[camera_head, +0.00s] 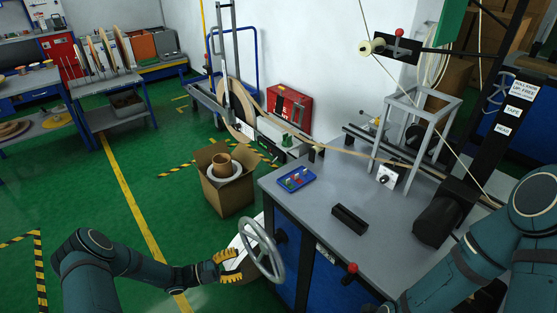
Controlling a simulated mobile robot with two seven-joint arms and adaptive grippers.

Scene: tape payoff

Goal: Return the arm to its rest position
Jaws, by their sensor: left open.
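My left gripper (233,266) has yellow-orange fingers and is open. It is just left of the grey handwheel (261,250) on the side of the blue machine cabinet. My left arm (140,262) reaches in from the lower left. My right arm (470,268) crosses the lower right corner, in front of the machine table, and its gripper is not visible.
The grey machine table (310,215) carries a blue tray (296,180), a black block (350,218) and a metal frame (413,103). A red-knobbed lever (351,269) projects at the front. An open cardboard box (228,194) stands behind the wheel.

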